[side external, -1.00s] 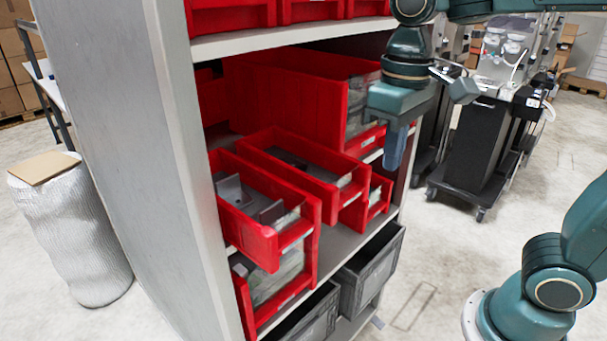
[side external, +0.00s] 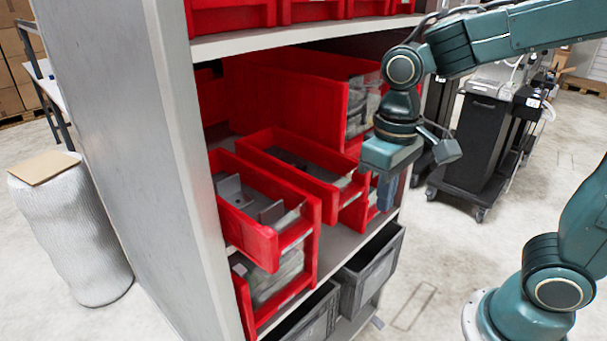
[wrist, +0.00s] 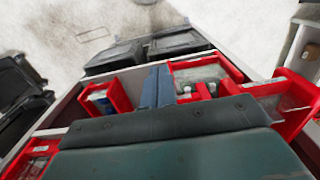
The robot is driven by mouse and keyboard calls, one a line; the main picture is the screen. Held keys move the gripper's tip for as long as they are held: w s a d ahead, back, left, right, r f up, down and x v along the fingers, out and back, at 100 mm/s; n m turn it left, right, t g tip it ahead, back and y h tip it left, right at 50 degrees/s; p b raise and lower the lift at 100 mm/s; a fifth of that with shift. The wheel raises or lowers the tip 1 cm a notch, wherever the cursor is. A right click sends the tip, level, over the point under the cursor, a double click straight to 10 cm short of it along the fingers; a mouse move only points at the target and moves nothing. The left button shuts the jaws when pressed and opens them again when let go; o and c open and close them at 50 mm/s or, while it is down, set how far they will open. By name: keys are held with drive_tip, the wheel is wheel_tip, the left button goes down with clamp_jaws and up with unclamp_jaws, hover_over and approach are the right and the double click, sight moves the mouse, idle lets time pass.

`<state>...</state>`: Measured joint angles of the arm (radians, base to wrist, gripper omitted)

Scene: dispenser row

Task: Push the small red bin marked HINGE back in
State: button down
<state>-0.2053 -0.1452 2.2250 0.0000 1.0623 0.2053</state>
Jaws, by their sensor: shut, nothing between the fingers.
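Several red bins sit on the middle shelf. I cannot read the name HINGE on any of them. In the side external view, a small red bin with grey metal pieces (side external: 262,237) sticks out furthest, at the left. A second small red bin (side external: 330,187) stands out to its right. A further small bin (side external: 373,207) is partly hidden by my gripper. My gripper (side external: 386,192) is shut and empty, pointing down in front of the shelf's right part. In the wrist view, the shut fingers (wrist: 157,88) show between a red bin on the left (wrist: 104,98) and one on the right (wrist: 208,76).
A lower red bin (side external: 275,290) and dark grey crates (side external: 370,270) stand below. A tall red bin (side external: 300,100) stands behind. The grey cabinet side wall (side external: 120,130) bounds the left. The floor in front is clear.

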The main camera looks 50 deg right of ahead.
sight(363, 195)
drive_tip(key=shift+w+f, duration=0.4)
drive_tip(key=shift+w, duration=0.3)
drive_tip(key=shift+w+f, duration=0.35)
drive_tip(key=shift+w, duration=0.3)
drive_tip(key=shift+w+f, duration=0.4)
drive_tip(key=shift+w, duration=0.3)
drive_tip(key=shift+w, duration=3.2)
drive_tip(key=shift+s, duration=0.15)
